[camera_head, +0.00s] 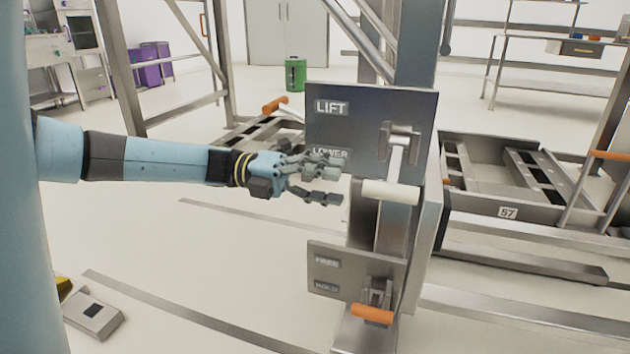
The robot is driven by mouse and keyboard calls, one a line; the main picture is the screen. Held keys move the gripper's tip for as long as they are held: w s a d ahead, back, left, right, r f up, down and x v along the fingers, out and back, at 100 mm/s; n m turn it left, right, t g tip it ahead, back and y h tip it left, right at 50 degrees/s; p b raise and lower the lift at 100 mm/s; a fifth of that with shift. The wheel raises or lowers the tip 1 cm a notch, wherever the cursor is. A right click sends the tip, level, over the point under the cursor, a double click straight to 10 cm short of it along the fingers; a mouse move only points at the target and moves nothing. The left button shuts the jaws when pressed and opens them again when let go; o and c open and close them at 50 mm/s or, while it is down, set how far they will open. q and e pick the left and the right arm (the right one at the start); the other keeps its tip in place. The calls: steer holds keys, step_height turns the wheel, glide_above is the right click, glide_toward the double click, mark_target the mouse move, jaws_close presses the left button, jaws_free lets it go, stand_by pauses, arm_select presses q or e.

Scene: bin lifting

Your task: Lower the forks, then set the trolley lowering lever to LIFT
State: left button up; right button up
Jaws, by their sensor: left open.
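A grey upper panel (350,100) on the steel post carries the labels LIFT and LOWER. Its lever ends in a white, roughly horizontal handle (390,191) below the panel's lower edge, near the LOWER level. My left gripper (342,185) is open in front of the panel's lower left, with its fingers pointing at the handle. It looks empty, and a small gap seems to separate it from the handle. One finger partly covers the LOWER label. The forks cannot be made out for certain. My right gripper is not in view.
A lower panel (335,262) marked FREE and HOLD has an orange-handled lever (372,314). A steel frame marked 57 (508,212) stands at right. A grey box-like item (95,315) lies on the floor at lower left. A green bin (295,74) stands behind.

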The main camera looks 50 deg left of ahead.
arm_select(q)
steer(key=shift+v, duration=1.35)
